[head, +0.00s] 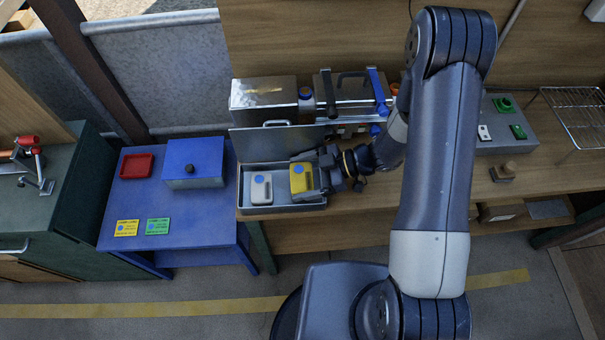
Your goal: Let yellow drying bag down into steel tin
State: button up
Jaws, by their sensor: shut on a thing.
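The yellow drying bag (299,184), with a blue round mark, is at the right part of the open steel tin (285,210). My gripper (312,177) comes from the right and is shut on the bag. I cannot tell whether the bag touches the tin's floor or hangs just above it. A pale grey bag-like item (261,191) with a blue mark sits in the left part of the tin. The tin's lid (277,140) stands raised at the back. My gripper and wrist hide the tin's right end.
Behind the tin stand a closed metal box (263,93), a bottle (306,104) and blue-handled clamps (378,90). To the left, a blue table (195,215) bears a red tray (137,166), a blue box (193,164) and two cards. A wire rack (577,115) is far right.

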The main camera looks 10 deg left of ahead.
jog(key=o, duration=0.8)
jog(key=shift+o, duration=0.2)
jog(key=b+v, duration=0.1)
jog(key=v, duration=0.9)
jog(key=shift+d, duration=0.4)
jog(key=shift+a+r, duration=0.1)
jog(key=p+x, duration=0.1)
jog(key=x, duration=0.9)
jog(key=shift+s+a, duration=0.1)
jog(key=shift+a, duration=0.3)
notch_tip(320, 180, up, 2)
jog(key=shift+r+p, duration=0.2)
jog(key=shift+p, duration=0.8)
jog(key=shift+r+p, duration=0.5)
jog(key=shift+r, duration=0.25)
